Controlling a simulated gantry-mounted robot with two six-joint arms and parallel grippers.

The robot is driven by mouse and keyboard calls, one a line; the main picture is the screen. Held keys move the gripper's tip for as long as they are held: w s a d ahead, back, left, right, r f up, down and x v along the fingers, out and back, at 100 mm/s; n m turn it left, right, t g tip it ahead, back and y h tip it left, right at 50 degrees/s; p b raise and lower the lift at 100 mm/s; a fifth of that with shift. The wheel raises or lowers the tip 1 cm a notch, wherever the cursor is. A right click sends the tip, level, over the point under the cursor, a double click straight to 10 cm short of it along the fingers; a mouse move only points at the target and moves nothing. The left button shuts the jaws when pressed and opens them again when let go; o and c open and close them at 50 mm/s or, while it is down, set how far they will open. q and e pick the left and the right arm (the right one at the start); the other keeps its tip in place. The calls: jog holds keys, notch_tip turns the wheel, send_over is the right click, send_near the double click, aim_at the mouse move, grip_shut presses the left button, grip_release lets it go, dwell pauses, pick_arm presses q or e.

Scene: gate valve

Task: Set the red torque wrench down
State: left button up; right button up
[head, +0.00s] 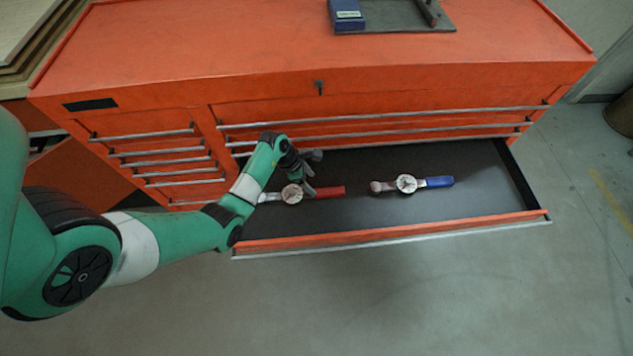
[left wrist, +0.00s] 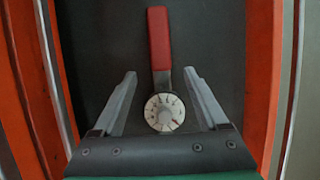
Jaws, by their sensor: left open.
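The red torque wrench (head: 328,192), with a red handle and a round white dial, lies in the open drawer (head: 360,226) in the head view. My left gripper (head: 312,172) is over it, near the dial. In the left wrist view the red torque wrench (left wrist: 160,45) lies on the dark drawer floor, its dial between the two spread fingers (left wrist: 160,90). The fingers are open and a gap shows on each side of the wrench. The wrench's head end is hidden by my gripper in the wrist view. My right gripper is not in view.
A blue-handled torque wrench (head: 438,182) with a similar dial lies to the right in the same drawer, clear of the red one. The orange tool chest (head: 300,50) rises behind, with a blue box (head: 347,15) and a grey tray on top. Bare drawer floor lies around both wrenches.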

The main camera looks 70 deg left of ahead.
pick_arm(q)
jog(key=p+v, duration=0.1)
jog(key=v, duration=0.3)
jog(key=shift+s+r+p, duration=0.15)
jog(key=shift+r+p, duration=0.1)
jog(key=shift+p, duration=0.05)
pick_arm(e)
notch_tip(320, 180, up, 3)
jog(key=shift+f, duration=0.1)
